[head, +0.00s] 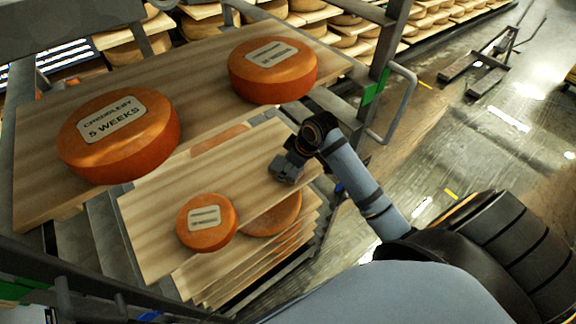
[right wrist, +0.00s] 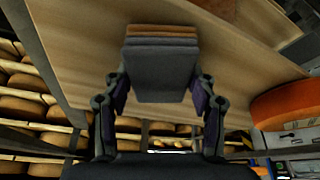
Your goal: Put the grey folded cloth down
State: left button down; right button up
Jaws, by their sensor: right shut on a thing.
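The grey folded cloth (right wrist: 160,78) is between the two fingers of my right gripper (right wrist: 160,92) in the right wrist view. It is a thick stack with brown-orange layers along its far edge. My right gripper (head: 287,163) is shut on it. In the head view the cloth (head: 285,173) is a small grey block over the right part of a pulled-out wooden board (head: 160,207). I cannot tell whether it touches the board. My left gripper is not in view.
A small orange cheese (head: 207,224) lies on the same board, left of my gripper. Two larger labelled cheeses (head: 118,136) (head: 272,70) sit on the upper board (head: 200,100). A metal rack post and handle (head: 402,105) stand right of the boards. Bare wood lies between cheese and gripper.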

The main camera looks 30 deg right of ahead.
jog(key=shift+f, duration=0.15)
jog(key=o, duration=1)
jog(key=shift+p+v, duration=0.8)
jog(key=shift+v, duration=5.35)
